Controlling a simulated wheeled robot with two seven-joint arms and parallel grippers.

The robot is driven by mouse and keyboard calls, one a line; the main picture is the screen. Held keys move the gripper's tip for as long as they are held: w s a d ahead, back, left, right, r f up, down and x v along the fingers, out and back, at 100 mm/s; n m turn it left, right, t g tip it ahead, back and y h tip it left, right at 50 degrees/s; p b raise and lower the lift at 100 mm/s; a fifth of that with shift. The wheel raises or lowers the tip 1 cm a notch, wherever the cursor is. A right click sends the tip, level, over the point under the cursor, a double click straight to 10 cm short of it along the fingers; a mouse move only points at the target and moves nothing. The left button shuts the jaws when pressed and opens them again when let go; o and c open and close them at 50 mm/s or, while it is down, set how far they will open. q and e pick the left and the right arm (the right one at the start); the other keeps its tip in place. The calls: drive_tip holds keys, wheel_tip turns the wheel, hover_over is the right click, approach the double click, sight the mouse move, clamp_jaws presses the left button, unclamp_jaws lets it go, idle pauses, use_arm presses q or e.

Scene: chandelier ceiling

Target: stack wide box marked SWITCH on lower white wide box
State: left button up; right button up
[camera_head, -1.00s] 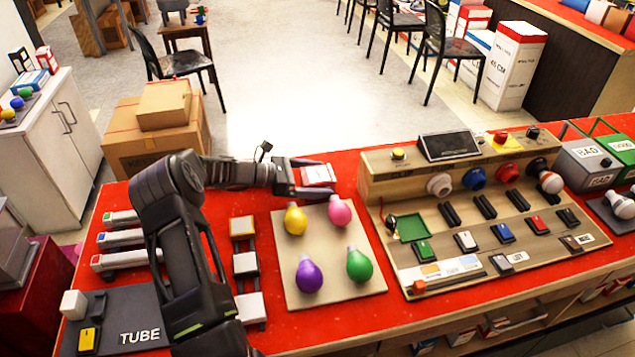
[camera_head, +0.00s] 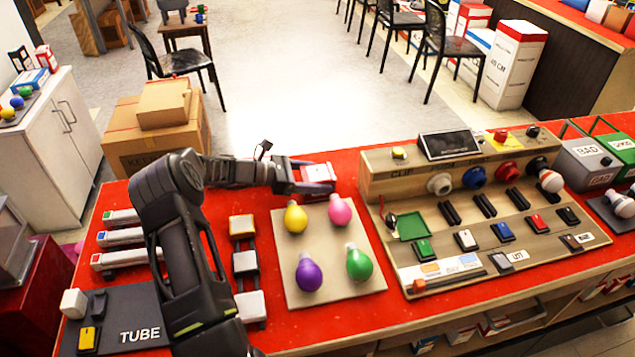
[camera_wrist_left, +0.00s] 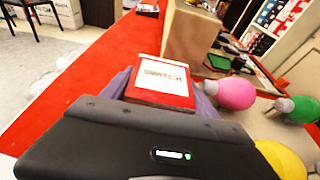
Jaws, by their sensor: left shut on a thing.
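The wide box marked SWITCH (camera_head: 319,171) has a white top and red sides. It is at the far edge of the red counter, just beyond the mat of bulbs. My left gripper (camera_head: 312,178) is shut on it, one finger along each side. In the left wrist view the SWITCH lettering shows on the box top (camera_wrist_left: 162,72), between the fingers. What lies under the held box is hidden. My right gripper is not in view.
A beige mat (camera_head: 292,280) with several coloured bulbs lies close on the near side of the gripper. A wooden switch console (camera_head: 375,180) stands to the right. A row of small blocks (camera_head: 245,262) and a dark TUBE mat (camera_head: 150,310) lie to the left.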

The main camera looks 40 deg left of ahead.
sight(317, 173)
use_arm(q)
drive_tip(key=c, duration=0.7)
drive_tip(key=shift+o, duration=0.2)
wheel_tip(317, 173, up, 10)
drive_tip(key=shift+r+b, duration=0.1)
drive_tip(key=shift+b, duration=0.65)
